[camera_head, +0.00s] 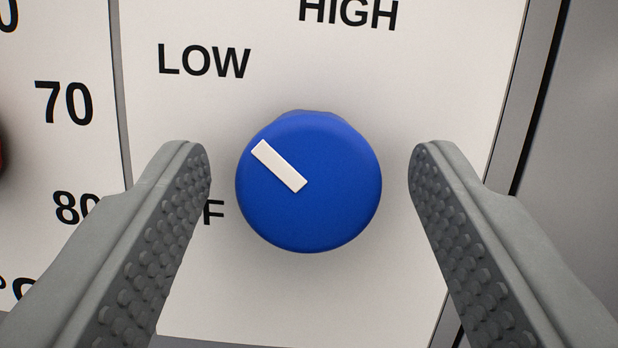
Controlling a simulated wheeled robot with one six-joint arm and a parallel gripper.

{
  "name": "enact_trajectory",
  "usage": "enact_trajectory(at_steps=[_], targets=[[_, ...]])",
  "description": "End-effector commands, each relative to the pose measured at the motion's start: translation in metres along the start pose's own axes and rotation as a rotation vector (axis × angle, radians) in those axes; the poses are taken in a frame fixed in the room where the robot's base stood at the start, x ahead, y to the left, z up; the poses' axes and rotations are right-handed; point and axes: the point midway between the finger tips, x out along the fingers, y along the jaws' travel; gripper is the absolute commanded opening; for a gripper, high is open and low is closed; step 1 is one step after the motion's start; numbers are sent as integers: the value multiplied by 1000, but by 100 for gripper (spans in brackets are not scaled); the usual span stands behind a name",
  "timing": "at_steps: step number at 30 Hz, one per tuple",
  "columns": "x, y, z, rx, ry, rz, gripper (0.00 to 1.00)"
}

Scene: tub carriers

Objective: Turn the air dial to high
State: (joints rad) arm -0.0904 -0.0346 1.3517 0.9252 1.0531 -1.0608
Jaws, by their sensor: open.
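The air dial (320,210) is a round blue knob on a white panel, in the middle of the view. Its white pointer mark (279,166) slants to the upper left, towards the LOW label (204,61). The HIGH label (348,13) is above the dial at the top edge. A label ending in F (214,212) is left of the dial, partly hidden by a finger. My gripper (310,165) is open, with one grey studded finger on each side of the dial. A gap shows between each finger and the dial.
A dark panel edge and grey surface (580,120) lie to the right.

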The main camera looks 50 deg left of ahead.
Motion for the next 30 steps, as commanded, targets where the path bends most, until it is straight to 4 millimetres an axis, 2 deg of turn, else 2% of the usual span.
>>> enact_trajectory(at_steps=[1, 6, 8, 20, 30], targets=[[0, 0, 0, 0, 0, 0, 57], [0, 0, 0, 0, 0, 0, 23], [0, 0, 0, 0, 0, 0, 14], [-1, -1, 0, 66, 0, 25, 14], [0, -2, 0, 314, 0, 112, 14]])
